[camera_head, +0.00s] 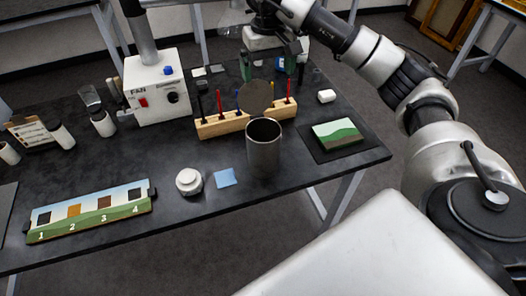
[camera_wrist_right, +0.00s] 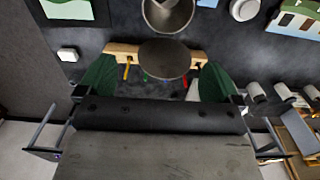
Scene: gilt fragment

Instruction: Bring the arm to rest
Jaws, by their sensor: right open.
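My right gripper (camera_head: 268,66) reaches in from the upper right and hangs above the back of the dark table (camera_head: 120,185). Its two green fingers stand wide apart, and in the right wrist view the gripper (camera_wrist_right: 158,82) also shows open. A dark round disc (camera_head: 255,97) shows in front of the wooden rack (camera_head: 225,127). In the right wrist view the disc (camera_wrist_right: 165,60) appears between the fingers, with the rack (camera_wrist_right: 122,48) behind it. I cannot tell how the disc is supported. I see no object clasped by the fingers. My left gripper is not in view.
A grey metal cup (camera_head: 263,152) stands before the rack. A landscape panel (camera_head: 337,134) lies right, near a white block (camera_head: 326,96). A white fan box (camera_head: 157,90) stands back left. A numbered strip (camera_head: 90,210), white jar (camera_head: 188,181) and blue square (camera_head: 225,178) lie in front.

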